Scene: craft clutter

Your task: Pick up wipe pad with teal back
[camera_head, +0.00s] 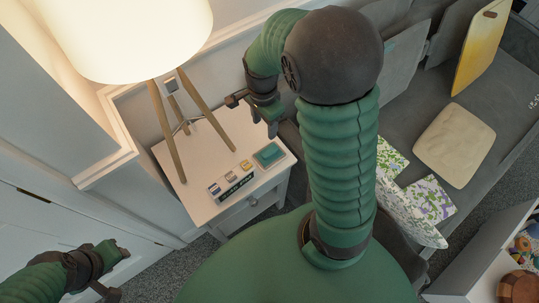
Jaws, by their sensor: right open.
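The wipe pad with the teal back (268,155) lies flat, teal side up, near the right corner of the white nightstand's top (200,207). My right gripper (252,115) is open and empty. It is above the nightstand, up from the pad in the picture and apart from it, close to a lamp leg. My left gripper (117,272) is at the lower left, far from the pad, with its fingers apart and nothing seen between them.
A lamp with a cream shade (130,35) and wooden tripod legs (166,130) stands on the nightstand. A dark tray with several small coloured items (232,184) lies left of the pad. A grey sofa (400,95) with cushions is at the right.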

